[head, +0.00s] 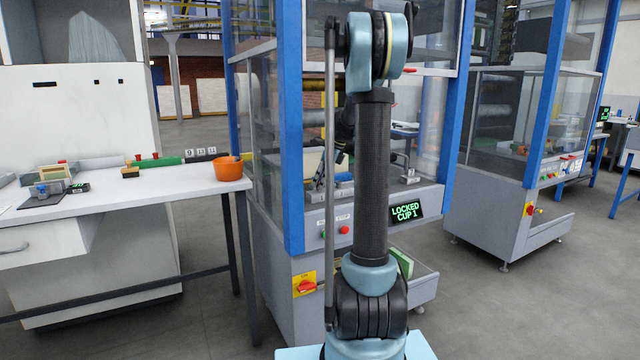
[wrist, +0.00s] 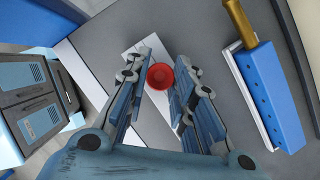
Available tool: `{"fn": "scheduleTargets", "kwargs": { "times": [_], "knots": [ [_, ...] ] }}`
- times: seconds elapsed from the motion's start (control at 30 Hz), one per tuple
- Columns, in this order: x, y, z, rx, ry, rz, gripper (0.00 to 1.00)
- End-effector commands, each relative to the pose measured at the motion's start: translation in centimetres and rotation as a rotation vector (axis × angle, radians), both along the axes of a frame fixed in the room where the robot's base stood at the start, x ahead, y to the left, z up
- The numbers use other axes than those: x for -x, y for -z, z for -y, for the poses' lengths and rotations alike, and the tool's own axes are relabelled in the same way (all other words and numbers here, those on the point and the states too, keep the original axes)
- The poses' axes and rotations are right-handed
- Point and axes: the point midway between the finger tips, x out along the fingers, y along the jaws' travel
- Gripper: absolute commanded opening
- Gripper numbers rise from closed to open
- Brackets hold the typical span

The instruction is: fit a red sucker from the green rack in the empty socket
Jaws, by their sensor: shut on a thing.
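My gripper (wrist: 165,80) is shut on a red sucker (wrist: 160,76), which shows as a round red cup between the fingertips in the wrist view. A pale strip on a grey surface lies behind the sucker; I cannot tell whether they touch. In the head view my gripper is inside the blue-framed machine, mostly hidden behind my arm. The green rack (head: 168,161) stands on the white bench at left, with small red pieces (head: 155,155) at its top. I cannot make out the empty socket in either view.
A blue block (wrist: 268,95) with a brass-coloured cylinder (wrist: 238,22) lies right of my fingers. An orange bowl (head: 229,170) stands at the bench's right end. Blue posts (head: 291,130) and clear panels frame the machine.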

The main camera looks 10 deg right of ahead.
Motion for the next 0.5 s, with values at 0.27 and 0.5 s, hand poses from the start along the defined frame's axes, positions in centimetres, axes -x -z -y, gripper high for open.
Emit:
{"fn": "scheduleTargets", "kwargs": {
  "times": [0.27,0.5],
  "knots": [
    [0.0,0.28,0.0,0.0,0.0,0.0,0.1],
    [-0.01,0.5,0.0,0.0,0.0,0.0,0.1]
  ]
}}
